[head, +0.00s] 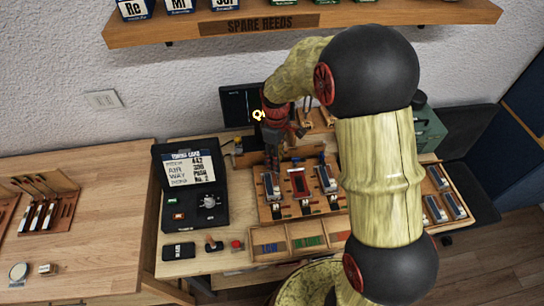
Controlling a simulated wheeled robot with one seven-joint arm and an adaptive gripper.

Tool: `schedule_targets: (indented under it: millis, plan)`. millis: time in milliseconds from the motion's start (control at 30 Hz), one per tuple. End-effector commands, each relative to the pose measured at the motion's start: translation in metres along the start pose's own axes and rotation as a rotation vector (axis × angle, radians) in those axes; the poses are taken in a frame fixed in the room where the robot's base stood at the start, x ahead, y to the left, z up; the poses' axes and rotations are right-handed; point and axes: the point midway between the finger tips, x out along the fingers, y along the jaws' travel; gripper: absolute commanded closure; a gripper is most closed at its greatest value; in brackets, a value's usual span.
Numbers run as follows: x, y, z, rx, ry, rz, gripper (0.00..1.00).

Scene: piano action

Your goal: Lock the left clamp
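A wooden fixture board (282,211) stands on the workbench in the middle of the head view. On its left side is a silver-and-dark unit with a red part (271,187), which looks like the left clamp. A similar unit (326,179) sits on the right, with a red-framed block (298,184) between them. My gripper (273,157) points down just behind the left unit, at the board's back left. Its fingers are small and dark here, so their opening and any contact are unclear. My gripper hides part of the board's back left.
A black case with a card in its lid (188,205) stands left of the board. A tray with coloured compartments (303,242) lies in front. A dark screen (238,105) stands behind. The "Spare Reeds" shelf (330,16) hangs above. My arm covers the board's right side.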

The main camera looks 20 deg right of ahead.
Motion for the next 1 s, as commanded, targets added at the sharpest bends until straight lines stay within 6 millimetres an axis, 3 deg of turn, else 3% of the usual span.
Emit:
schedule_targets:
  millis: [67,233,533,1000]
  plan:
    - [0.007,0.015,-0.014,-0.127,0.008,0.009,0.66]
    - [-0.009,0.039,-0.036,-0.386,0.041,0.066,0.66]
    - [-0.007,0.041,-0.038,-0.606,0.038,0.079,0.66]
    - [0.056,0.044,-0.041,-0.606,0.037,0.077,0.66]
